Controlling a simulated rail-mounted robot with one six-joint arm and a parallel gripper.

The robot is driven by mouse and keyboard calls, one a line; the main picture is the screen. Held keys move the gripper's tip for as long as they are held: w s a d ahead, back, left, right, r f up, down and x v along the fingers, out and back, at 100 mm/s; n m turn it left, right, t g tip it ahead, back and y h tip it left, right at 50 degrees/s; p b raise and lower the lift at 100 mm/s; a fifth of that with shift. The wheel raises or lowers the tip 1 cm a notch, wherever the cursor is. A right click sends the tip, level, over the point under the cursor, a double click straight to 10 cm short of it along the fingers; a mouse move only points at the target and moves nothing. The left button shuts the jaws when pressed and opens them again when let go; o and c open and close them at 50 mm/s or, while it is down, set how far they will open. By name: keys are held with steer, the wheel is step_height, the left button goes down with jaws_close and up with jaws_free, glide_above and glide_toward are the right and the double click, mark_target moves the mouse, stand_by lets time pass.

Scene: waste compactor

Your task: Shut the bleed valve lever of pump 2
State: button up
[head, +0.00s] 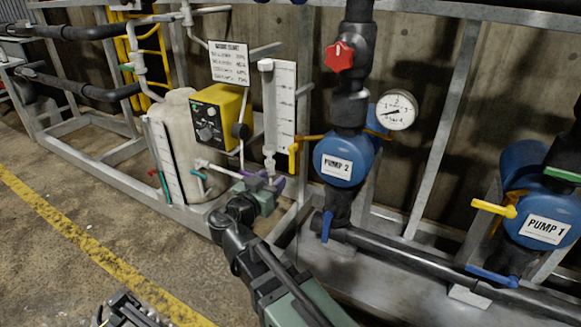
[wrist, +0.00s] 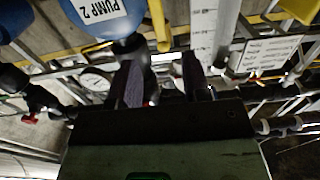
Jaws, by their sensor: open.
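Pump 2 (head: 345,157) is a blue round housing with a white label; it also shows at the top left of the wrist view (wrist: 100,15). Its yellow bleed valve lever (head: 293,158) sits at the left end of a thin brass-coloured pipe and hangs down. In the wrist view the yellow lever (wrist: 158,25) shows beyond the gap between my fingertips. My gripper (head: 265,184) is open and empty, just below and left of the lever in the head view. Its dark purple-padded fingers also show in the wrist view (wrist: 162,65). I see no contact with the lever.
A clear graduated tube (head: 281,105) stands left of the lever. A white tank (head: 180,145) with a yellow controller (head: 219,116) is farther left. Pump 2 also has a blue lever (head: 327,226) below and a gauge (head: 397,110). Pump 1 (head: 540,215) is at the right.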

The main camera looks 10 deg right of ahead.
mark_target(291, 162)
steer(key=x, duration=1)
steer(key=shift+w+d, duration=0.3)
jaws_close()
